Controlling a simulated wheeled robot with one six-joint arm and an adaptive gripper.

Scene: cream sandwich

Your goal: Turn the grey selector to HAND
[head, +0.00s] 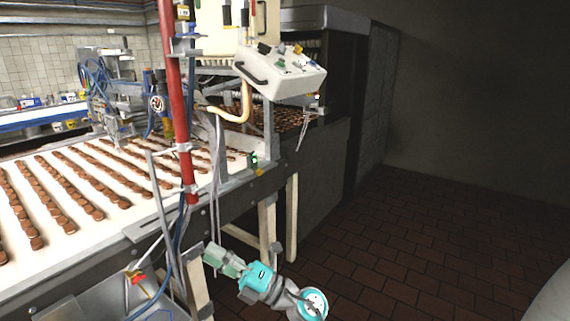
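A white control box (281,74) hangs tilted beside the machine, upper centre, with several small knobs and buttons on its sloped face. The grey selector cannot be told apart from these controls at this size, and its position and any HAND lettering cannot be read. My arm shows at the bottom centre, teal and grey. My gripper (213,256) appears to be at its upper left end, low in front of the conveyor's legs and well below the control box. It touches no control that I can see. Its fingers are too small and unclear to show whether they are open.
A conveyor (120,205) with rows of brown biscuits runs along the left. A red post (175,100), cables and the conveyor's pale legs (291,215) stand near my arm. A small box with a green button (254,159) sits on the conveyor's edge. The tiled floor (420,240) at right is clear.

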